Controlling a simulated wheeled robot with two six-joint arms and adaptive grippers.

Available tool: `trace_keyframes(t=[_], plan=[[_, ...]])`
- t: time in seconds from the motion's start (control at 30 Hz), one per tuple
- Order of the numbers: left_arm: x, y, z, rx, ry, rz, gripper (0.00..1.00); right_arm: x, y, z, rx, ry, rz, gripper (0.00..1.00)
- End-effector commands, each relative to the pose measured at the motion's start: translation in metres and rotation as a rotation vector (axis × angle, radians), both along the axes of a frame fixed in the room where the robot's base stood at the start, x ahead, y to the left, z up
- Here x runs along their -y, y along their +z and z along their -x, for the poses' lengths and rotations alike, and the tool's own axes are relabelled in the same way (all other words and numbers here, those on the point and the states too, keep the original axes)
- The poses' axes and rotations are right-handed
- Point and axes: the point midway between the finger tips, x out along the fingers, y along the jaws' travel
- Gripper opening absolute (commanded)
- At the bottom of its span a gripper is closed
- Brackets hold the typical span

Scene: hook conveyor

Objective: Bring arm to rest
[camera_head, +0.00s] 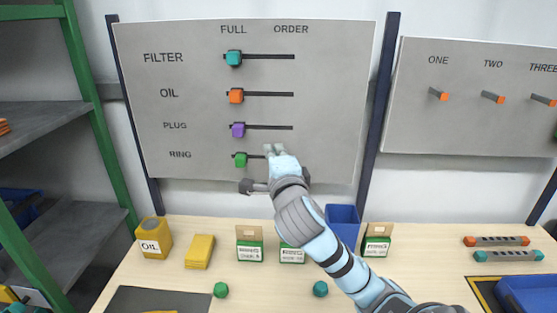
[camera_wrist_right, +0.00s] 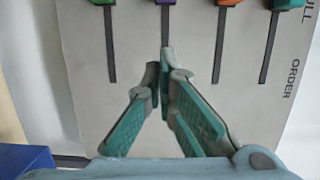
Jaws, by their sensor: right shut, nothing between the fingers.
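My right arm (camera_head: 343,262) reaches up from the lower right in the head view. My right gripper (camera_head: 273,150) is shut and empty, in front of the grey slider board (camera_head: 330,80) near the right end of the RING slot. In the right wrist view the fingers (camera_wrist_right: 165,60) are closed together, with the purple slider's slot behind them. The board's teal knob (camera_head: 234,58), orange knob (camera_head: 236,96), purple knob (camera_head: 238,130) and green knob (camera_head: 240,160) all sit at the FULL side. I cannot tell if the fingers touch the board. My left gripper is not in view.
Below is a wooden table (camera_head: 215,280) with a yellow OIL can (camera_head: 154,238), a yellow block (camera_head: 200,252), several small boxes, a blue bin (camera_head: 343,222) and two loose knobs. A hook board (camera_head: 470,125) hangs right; a green-framed shelf (camera_head: 85,75) stands left.

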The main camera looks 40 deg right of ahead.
Motion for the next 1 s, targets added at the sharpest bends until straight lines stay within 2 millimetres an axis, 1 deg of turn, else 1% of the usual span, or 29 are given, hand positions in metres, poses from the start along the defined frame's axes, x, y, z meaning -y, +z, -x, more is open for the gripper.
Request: trace_keyframes(t=[0.1, 0.2, 0.77, 0.87, 1.0], plan=[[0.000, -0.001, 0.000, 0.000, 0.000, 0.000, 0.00, -0.007, 0.000, 0.012, 0.000, 0.000, 0.000, 0.00], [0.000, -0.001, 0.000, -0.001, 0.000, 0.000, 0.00, -0.009, 0.000, 0.017, 0.000, -0.002, 0.000, 0.00], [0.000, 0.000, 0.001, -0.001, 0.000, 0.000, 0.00, -0.008, 0.001, 0.017, -0.001, -0.004, 0.001, 0.00], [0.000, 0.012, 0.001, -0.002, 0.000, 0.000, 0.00, -0.008, 0.013, 0.017, -0.001, -0.004, 0.001, 0.00], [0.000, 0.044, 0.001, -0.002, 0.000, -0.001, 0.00, -0.008, 0.045, 0.017, -0.001, -0.004, 0.001, 0.00]])
